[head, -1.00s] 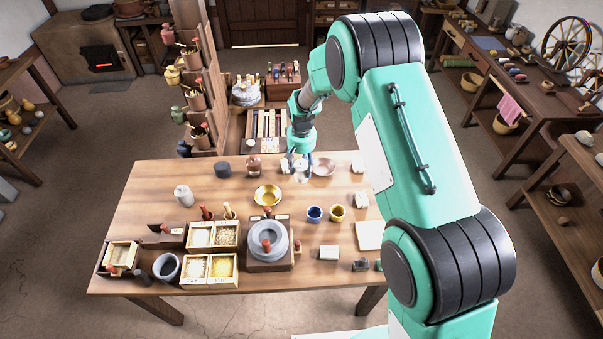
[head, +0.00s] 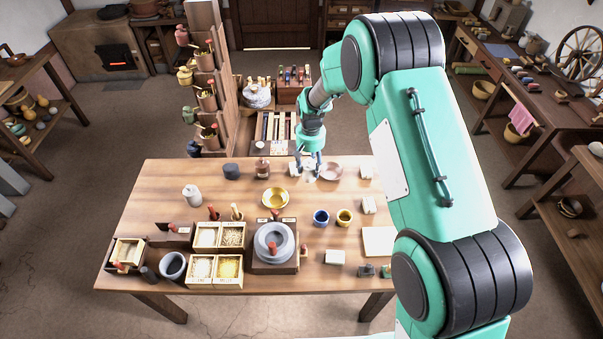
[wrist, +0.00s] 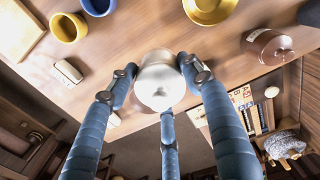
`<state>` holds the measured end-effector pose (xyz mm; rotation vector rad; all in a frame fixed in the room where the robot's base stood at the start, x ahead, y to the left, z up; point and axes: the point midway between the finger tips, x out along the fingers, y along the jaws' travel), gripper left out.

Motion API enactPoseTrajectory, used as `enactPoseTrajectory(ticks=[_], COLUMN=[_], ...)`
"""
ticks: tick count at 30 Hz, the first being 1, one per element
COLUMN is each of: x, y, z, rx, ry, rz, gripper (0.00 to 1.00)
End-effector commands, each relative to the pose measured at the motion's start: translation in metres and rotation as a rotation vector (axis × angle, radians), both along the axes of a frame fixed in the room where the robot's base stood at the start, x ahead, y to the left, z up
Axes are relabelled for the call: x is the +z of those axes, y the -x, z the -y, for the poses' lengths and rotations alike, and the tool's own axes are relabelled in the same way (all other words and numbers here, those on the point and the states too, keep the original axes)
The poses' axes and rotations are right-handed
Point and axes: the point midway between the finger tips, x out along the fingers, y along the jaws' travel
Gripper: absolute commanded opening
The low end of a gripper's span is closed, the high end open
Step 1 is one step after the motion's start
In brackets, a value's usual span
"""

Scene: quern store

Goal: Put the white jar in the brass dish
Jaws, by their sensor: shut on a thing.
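A pale, silvery-white jar (wrist: 160,82) with a knobbed lid is between my gripper's blue fingers in the wrist view. My gripper (wrist: 158,85) is shut on it. In the head view my gripper (head: 309,166) is at the table's far edge, where the jar is too small and covered to make out well. The brass dish (head: 274,198) is a shallow yellow dish on the table, nearer the camera and slightly left of my gripper. It looks empty, and part of it shows at the wrist view's top edge (wrist: 208,10). Another whitish jar (head: 191,196) stands at the table's left.
A pinkish bowl (head: 331,171) is close right of my gripper. A brown lidded jar (head: 262,168) and a dark jar (head: 231,172) stand left. Blue (head: 321,217) and yellow (head: 344,217) cups and a quern (head: 274,242) stand nearer. Bare wood surrounds the dish.

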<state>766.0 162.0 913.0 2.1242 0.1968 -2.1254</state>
Motion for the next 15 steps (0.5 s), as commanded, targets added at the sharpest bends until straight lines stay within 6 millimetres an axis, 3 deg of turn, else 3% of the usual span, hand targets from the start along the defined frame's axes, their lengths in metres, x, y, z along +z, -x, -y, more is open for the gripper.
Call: enactPoseTrajectory(ticks=[7,15], x=[0.003,0.006], y=[0.006,0.024], z=[-0.032,-0.095], rx=[0.02,0.053], ry=[0.0,0.0], rz=[0.002,0.002], gripper=[0.1,0.1])
